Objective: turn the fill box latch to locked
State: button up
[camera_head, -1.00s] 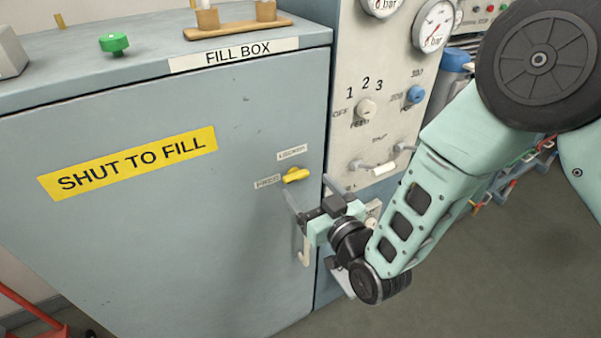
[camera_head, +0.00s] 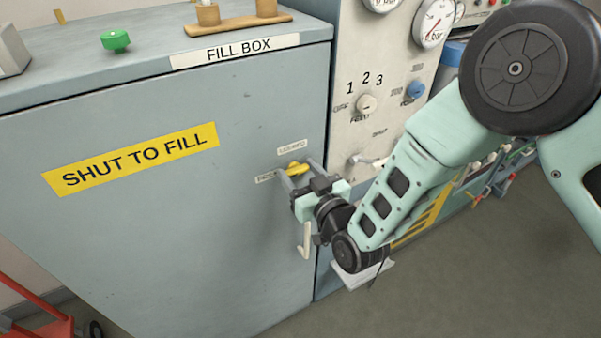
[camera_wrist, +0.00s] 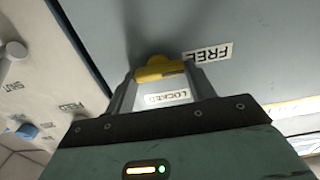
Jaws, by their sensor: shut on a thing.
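The fill box (camera_head: 150,240) is a blue-grey cabinet with its door shut. Its yellow latch (camera_head: 297,169) sits near the door's right edge, by the LOCKED label (camera_head: 292,146) above and the FREE label to its left, which my gripper partly covers. My gripper (camera_head: 298,172) is at the latch with a finger on each side of it. In the wrist view the latch (camera_wrist: 158,70) lies between the fingertips, shut on it, with the LOCKED label (camera_wrist: 167,98) between the fingers and the FREE label (camera_wrist: 208,54) beside them. The latch's exact angle is hard to tell.
A pale door handle (camera_head: 305,241) hangs just below my gripper. To the right stands a panel with a white knob (camera_head: 367,104), a blue knob (camera_head: 415,90) and gauges. A green knob (camera_head: 115,41) is on the box top.

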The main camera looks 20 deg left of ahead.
jog(key=shift+f, duration=0.1)
jog(key=shift+f+m+b, duration=0.1)
jog(key=shift+m+b, duration=0.9)
jog(key=shift+b, duration=0.2)
jog(key=m+b, duration=0.2)
jog(key=shift+w+d+b, duration=0.1)
jog(key=shift+b, duration=0.2)
jog(key=shift+m+b, duration=1.85)
jog(key=shift+m, duration=0.55)
jog(key=o, duration=1)
